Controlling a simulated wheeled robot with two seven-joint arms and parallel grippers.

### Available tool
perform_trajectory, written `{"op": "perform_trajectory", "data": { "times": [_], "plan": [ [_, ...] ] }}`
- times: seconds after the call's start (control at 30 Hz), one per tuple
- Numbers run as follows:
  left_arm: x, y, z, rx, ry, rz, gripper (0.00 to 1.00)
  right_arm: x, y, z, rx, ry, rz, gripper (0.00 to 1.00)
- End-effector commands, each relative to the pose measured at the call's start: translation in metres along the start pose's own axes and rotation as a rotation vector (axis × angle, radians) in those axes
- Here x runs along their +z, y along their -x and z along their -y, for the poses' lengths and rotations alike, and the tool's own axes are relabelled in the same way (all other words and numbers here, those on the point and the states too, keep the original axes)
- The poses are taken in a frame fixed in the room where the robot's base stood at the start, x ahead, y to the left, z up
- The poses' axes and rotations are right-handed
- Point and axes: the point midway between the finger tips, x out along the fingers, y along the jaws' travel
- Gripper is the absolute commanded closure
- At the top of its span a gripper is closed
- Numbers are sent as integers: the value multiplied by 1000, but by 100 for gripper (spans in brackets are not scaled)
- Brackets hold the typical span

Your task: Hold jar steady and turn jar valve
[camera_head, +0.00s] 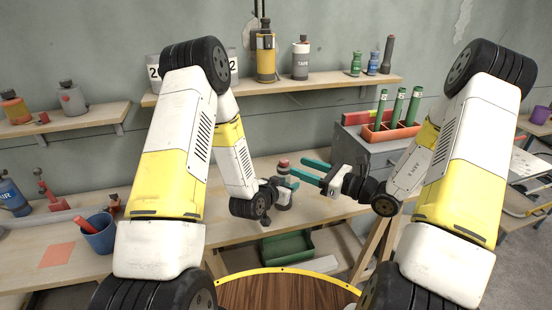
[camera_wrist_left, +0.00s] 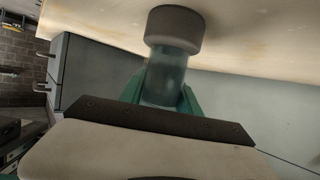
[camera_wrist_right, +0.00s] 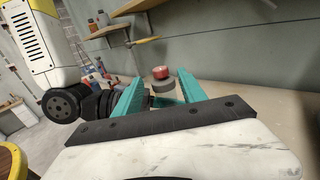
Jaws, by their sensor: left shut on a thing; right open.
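The jar (camera_head: 284,202) stands upright on the workbench, with a red valve (camera_head: 283,163) on top. My left gripper (camera_head: 288,183) is shut around the jar's body; in the left wrist view its green fingers flank the translucent body (camera_wrist_left: 165,76), beside a wide grey end piece (camera_wrist_left: 175,28). My right gripper (camera_head: 297,166) is open and empty just right of the valve. In the right wrist view the red valve (camera_wrist_right: 160,72) shows beyond and between the open fingers, apart from them. The jar's lower part is mostly hidden there.
A grey cabinet (camera_head: 372,152) with an orange tray (camera_head: 392,134) of green cylinders stands behind my right arm. A wall shelf (camera_head: 330,84) holds bottles above. A green bin (camera_head: 287,247) sits below the bench. The bench left of the jar is partly hidden by my left arm.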

Motion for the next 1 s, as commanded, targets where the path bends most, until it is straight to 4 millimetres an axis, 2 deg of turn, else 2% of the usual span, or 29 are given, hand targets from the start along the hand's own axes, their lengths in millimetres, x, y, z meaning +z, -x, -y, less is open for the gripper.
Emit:
{"op": "perform_trajectory", "data": {
  "times": [0.3,0.5,0.7,0.93,1.0],
  "plan": [
    [0,0,0,0,0,0,100,0,-65,-1,2,0,2,51],
    [0,0,0,0,0,0,100,0,-92,0,0,0,2,51],
    [0,0,0,0,0,0,100,0,-102,0,-1,0,1,51],
    [0,0,0,1,0,0,100,0,-102,0,-2,0,1,51],
    [0,0,0,0,0,0,100,0,-102,0,-2,0,1,65]
  ]
}}
